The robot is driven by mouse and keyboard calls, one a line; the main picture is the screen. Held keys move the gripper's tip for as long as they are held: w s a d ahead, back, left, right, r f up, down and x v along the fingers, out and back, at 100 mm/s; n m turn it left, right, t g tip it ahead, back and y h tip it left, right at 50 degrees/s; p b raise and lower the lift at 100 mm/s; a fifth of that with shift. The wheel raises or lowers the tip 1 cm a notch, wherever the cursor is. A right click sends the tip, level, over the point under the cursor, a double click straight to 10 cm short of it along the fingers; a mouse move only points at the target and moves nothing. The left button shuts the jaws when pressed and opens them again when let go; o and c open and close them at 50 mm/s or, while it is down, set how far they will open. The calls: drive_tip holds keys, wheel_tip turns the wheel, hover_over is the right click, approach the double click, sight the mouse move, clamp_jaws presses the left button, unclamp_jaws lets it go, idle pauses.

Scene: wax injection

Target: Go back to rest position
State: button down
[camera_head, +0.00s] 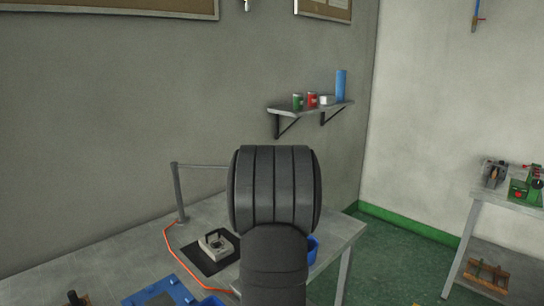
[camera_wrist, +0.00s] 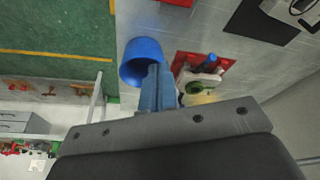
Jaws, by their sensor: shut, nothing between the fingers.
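My gripper (camera_wrist: 157,75) shows in the wrist view as grey-blue fingers pressed together, shut and empty. It is over the workbench edge, and its tips overlap the lower rim of a blue round container (camera_wrist: 138,52) in the picture; I cannot tell if they touch. In the head view my dark arm fills the middle and hides the gripper. Only a blue edge (camera_head: 313,248) of a container shows beside the arm.
The grey bench (camera_head: 130,250) holds a pale device (camera_head: 218,243) on a black mat (camera_head: 202,262), an orange cable (camera_head: 170,240) and a blue item (camera_head: 160,290). A red mat (camera_wrist: 184,60) carries another device (camera_wrist: 200,80). A wall shelf (camera_head: 310,107) is behind; a second bench (camera_head: 508,198) stands right.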

drive_tip(key=shift+w+a+f+n+y, duration=0.2)
drive_tip(key=shift+w+n+y, duration=0.15)
drive_tip(key=shift+n, duration=0.55)
drive_tip(key=shift+w+a+f+n+y, duration=0.1)
drive_tip(key=shift+w+a+n+y, duration=0.25)
drive_tip(key=shift+n, duration=0.55)
drive_tip(key=shift+d, duration=0.1)
